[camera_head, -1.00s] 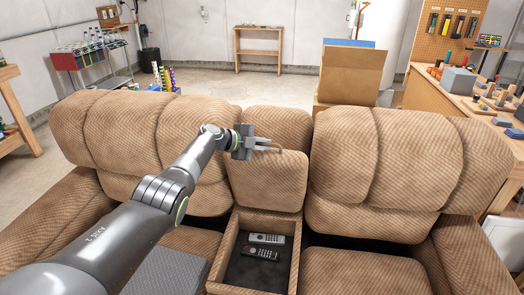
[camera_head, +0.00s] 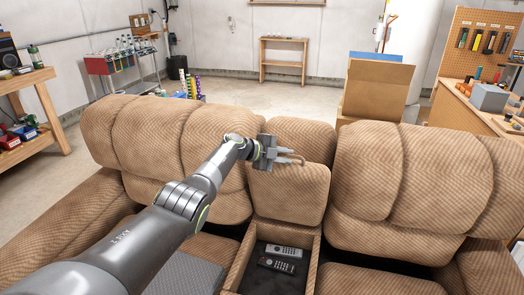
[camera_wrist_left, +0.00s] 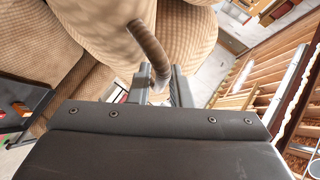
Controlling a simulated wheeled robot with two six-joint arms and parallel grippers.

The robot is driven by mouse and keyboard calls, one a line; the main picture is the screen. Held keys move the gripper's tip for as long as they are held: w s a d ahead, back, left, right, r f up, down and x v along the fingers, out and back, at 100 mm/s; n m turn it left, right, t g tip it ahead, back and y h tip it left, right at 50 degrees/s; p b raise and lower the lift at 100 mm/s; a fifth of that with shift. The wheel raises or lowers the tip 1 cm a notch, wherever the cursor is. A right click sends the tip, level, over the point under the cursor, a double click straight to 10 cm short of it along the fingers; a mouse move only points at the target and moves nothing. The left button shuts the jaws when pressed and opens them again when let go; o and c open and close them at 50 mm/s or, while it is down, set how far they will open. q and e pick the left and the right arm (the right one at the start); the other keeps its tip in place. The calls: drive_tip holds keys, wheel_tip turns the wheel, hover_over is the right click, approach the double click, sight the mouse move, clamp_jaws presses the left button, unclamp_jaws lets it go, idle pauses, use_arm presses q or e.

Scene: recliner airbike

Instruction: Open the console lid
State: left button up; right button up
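The console lid (camera_head: 288,192) is the tan padded panel in the middle of the sofa. It stands raised against the centre backrest, behind the open console box (camera_head: 313,262). A curved brown handle (camera_head: 297,159) sticks out near the lid's top edge; it also shows in the wrist view (camera_wrist_left: 148,48). My left gripper (camera_head: 285,156) is at this handle, with its two fingers on either side of it and looking closed on it. The exact contact is hard to see. My right gripper is in neither view.
Two remotes, a light one (camera_head: 284,249) and a dark one (camera_head: 277,265), lie in the console box. Padded seats and backrests flank it. A cardboard box (camera_head: 376,92) stands behind the sofa. A workbench (camera_head: 470,112) is at the right, and open floor lies behind.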

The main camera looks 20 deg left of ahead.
use_arm(q)
drive_tip(key=shift+s+a+r+p, duration=0.2)
drive_tip(key=shift+a+r+p, duration=0.1)
drive_tip(key=shift+p, duration=0.05)
drive_tip(key=p+v, duration=0.2)
drive_tip(key=v, duration=0.2)
drive_tip(key=shift+s+a+r, duration=0.1)
drive_tip(key=shift+s+a, duration=0.15)
drive_tip(key=shift+s, duration=0.05)
drive_tip(key=v, duration=1.1)
drive_tip(key=shift+s, duration=0.2)
drive_tip(key=shift+r, duration=0.1)
